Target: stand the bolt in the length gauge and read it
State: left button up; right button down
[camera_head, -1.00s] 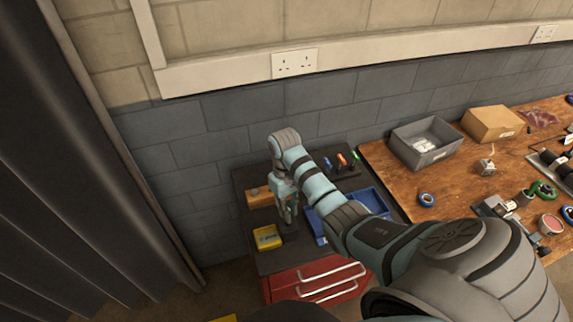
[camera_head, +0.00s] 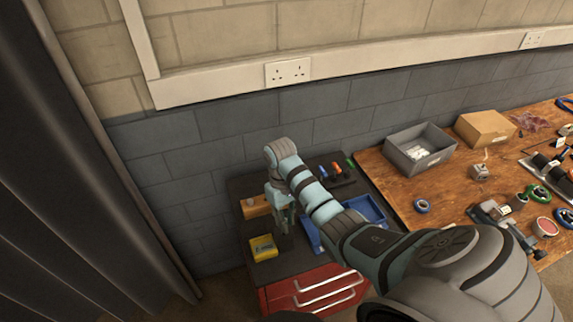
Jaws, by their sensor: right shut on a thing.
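My right gripper (camera_head: 284,222) points down over the dark top of the red tool cabinet (camera_head: 238,186), between a wooden block and a blue tray. It is shut on the bolt, which is too small and too covered by the fingers to make out. The wooden block (camera_head: 256,206), with a pale round piece on top, is just left of the gripper. I cannot tell whether this block is the length gauge. My left gripper is not in view.
A yellow box (camera_head: 263,248) lies at the cabinet's front left. The blue tray (camera_head: 374,211) is partly behind my right arm. Coloured-handled tools (camera_head: 336,170) stand at the back. A wooden bench (camera_head: 399,189) at right carries a grey bin (camera_head: 394,156) and several parts.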

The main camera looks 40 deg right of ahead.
aim_at(286, 236)
jog(key=shift+f+b, duration=0.7)
jog(key=shift+f, duration=0.6)
dwell(0.4)
jog(key=shift+p, duration=0.5)
jog(key=shift+f+b, duration=0.9)
jog(key=shift+f, duration=0.5)
jog(key=c, duration=1.5)
grip_release()
jog(key=shift+o, duration=0.2)
jog(key=shift+r, duration=0.1)
